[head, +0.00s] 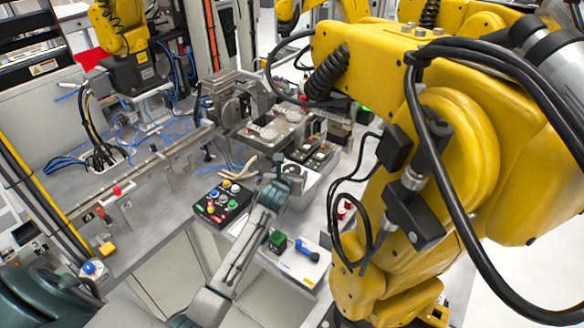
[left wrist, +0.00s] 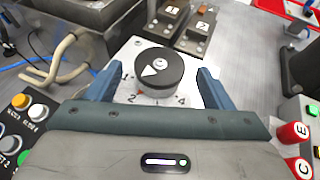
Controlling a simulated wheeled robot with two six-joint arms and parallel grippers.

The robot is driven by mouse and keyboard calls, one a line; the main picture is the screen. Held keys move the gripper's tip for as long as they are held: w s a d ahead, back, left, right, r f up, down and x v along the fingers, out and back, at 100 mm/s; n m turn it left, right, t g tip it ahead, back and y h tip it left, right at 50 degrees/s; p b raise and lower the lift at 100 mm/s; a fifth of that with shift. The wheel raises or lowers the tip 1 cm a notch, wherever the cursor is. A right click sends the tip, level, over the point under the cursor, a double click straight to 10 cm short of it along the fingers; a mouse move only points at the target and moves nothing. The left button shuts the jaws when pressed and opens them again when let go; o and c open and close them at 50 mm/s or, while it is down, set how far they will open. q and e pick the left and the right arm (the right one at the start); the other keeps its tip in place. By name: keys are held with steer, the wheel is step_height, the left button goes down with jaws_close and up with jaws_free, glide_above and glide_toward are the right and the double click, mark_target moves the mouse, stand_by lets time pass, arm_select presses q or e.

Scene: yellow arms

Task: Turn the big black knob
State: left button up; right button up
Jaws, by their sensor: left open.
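The big black knob (left wrist: 159,72) is round, with a white pointer triangle on top, and stands on a white plate (left wrist: 125,58) with numbers such as 1, 2 and 4 around it. In the left wrist view my left gripper (left wrist: 157,84) is open, with one blue-grey finger on each side of the knob. Gaps show between the fingers and the knob, so it is not gripped. My right gripper is not in view.
A black box with coloured buttons (head: 222,202) stands left of my left arm. Red cylinders (left wrist: 296,134) marked with letters are to the right of the gripper. Beige tubing (left wrist: 68,58) lies at the left, and black switches (left wrist: 187,28) lie beyond the knob. A large yellow robot arm (head: 440,150) fills the right.

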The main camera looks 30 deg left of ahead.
mark_target(291, 171)
arm_select(q)
steer(key=x, duration=0.2)
steer(key=shift+w, duration=0.25)
steer(key=shift+w+a+f, duration=0.15)
steer(key=shift+w+f, duration=0.1)
steer(key=shift+w, duration=0.25)
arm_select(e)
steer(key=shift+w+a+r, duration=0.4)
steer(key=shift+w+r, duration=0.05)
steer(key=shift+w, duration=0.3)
arm_select(q)
steer(key=c, duration=1)
steer(key=shift+o, duration=0.2)
steer(key=shift+f, duration=0.1)
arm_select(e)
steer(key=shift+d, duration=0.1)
